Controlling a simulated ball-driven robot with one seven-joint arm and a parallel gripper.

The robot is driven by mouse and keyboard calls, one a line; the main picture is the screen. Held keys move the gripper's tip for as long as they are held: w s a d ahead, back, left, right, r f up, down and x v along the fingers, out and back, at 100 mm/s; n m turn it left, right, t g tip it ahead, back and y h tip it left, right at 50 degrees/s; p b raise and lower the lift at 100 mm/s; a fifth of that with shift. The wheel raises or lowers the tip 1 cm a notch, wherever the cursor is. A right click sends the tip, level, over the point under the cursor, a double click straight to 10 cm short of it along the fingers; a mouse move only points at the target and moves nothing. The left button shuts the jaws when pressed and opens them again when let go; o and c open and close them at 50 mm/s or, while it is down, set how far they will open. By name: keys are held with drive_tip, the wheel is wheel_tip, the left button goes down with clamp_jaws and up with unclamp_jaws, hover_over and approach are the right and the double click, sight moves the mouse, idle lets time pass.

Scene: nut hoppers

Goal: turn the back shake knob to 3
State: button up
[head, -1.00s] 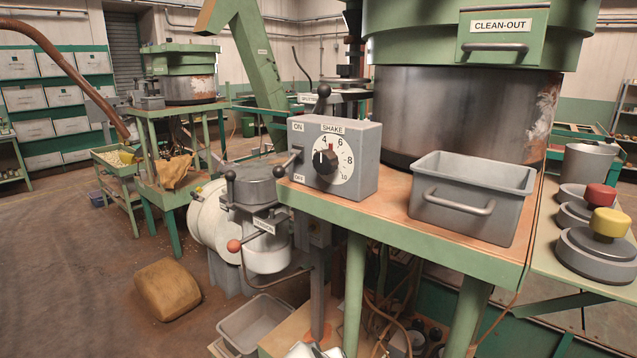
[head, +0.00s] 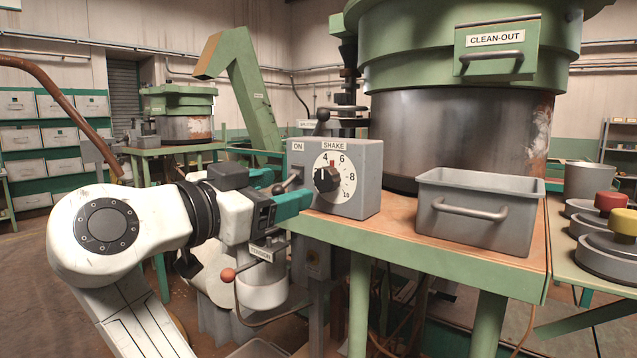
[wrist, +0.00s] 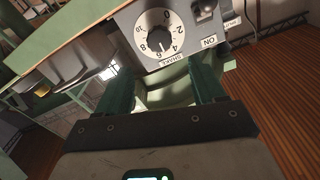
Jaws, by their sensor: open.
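A grey control box (head: 362,160) marked SHAKE, ON and OFF stands at the left corner of a green-framed table. Its white dial (head: 343,188) has a black knob (head: 325,179) and a red mark near the top. The pointer is too small to read surely. The dial (wrist: 172,42) and knob (wrist: 158,18) also show in the wrist view, turned nearly upside down, beyond the fingertips. My gripper (head: 292,188) is open and empty at the box's left side, near the ON/OFF lever (head: 285,184). Its green fingers also show apart in the wrist view (wrist: 163,76).
A grey bin (head: 475,190) stands right of the box, before a big green-topped hopper (head: 440,110). A tension lever with an orange ball (head: 228,275) is below my gripper. Another hopper (head: 185,125) stands farther back left. Red and yellow buttons are at right.

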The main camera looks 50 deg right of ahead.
sight(321, 178)
drive_tip(key=d+p, duration=0.1)
drive_tip(key=d, duration=0.8)
drive_tip(key=shift+w+d+p, duration=0.15)
drive_tip(key=shift+d+p, duration=0.1)
drive_tip(key=shift+p, duration=0.05)
drive_tip(key=shift+c, duration=0.5)
drive_tip(key=c, duration=1)
drive_tip(key=shift+o, duration=0.2)
drive_tip(key=shift+n, duration=0.4)
drive_tip(key=n+p, duration=0.3)
drive_tip(key=n, duration=0.2)
drive_tip(key=shift+w+r+n, duration=0.1)
drive_tip(key=shift+r+n, duration=0.05)
drive_tip(key=shift+n, duration=0.15)
drive_tip(key=shift+w+n+p, duration=0.1)
drive_tip(key=shift+n+p, duration=1.45)
drive_tip(key=shift+n, duration=0.55)
